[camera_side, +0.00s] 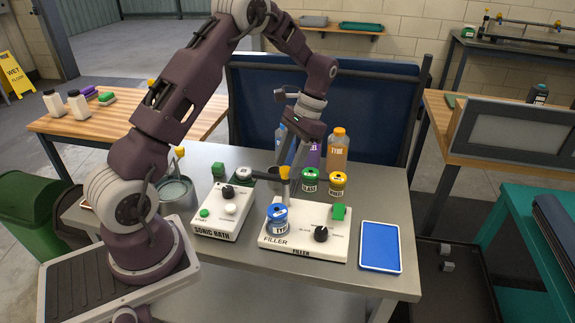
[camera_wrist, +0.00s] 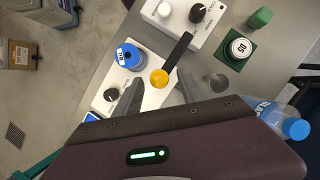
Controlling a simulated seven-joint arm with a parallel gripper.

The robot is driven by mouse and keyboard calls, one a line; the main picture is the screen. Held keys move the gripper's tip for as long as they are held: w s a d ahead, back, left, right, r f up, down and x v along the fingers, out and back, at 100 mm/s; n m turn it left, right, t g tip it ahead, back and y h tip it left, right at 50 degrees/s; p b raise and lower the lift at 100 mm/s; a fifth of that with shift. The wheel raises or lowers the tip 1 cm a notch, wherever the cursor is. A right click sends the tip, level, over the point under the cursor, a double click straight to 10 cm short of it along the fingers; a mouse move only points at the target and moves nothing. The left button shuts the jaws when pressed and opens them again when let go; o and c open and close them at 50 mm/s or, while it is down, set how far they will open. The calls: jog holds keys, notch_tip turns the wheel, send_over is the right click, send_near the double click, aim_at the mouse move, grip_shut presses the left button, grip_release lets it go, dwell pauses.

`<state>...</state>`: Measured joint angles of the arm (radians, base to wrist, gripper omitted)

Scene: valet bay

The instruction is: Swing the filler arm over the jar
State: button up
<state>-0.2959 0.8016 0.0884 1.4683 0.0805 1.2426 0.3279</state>
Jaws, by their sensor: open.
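The filler (camera_side: 300,243) is a white box on the grey table, with a black knob and a green switch. A blue-lidded jar (camera_side: 277,219) stands on its left part and also shows in the wrist view (camera_wrist: 130,56). The filler arm (camera_side: 262,177) is a dark bar with a yellow knob at one end, above a grey post. In the wrist view the bar (camera_wrist: 180,52) points up and right, away from the jar, towards the sonic bath. My gripper (camera_wrist: 160,88) is open, its fingers on either side of the yellow knob (camera_wrist: 159,78); contact cannot be told.
The sonic bath (camera_side: 226,211) stands left of the filler. Behind are a green jar (camera_side: 310,181), a yellow jar (camera_side: 338,184) and an orange bottle (camera_side: 337,150). A grey tin (camera_side: 174,191) stands at the left.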

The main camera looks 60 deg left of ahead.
jog(key=shift+s+f, duration=0.25)
jog(key=shift+f, duration=0.25)
grip_shut()
dwell(1.1)
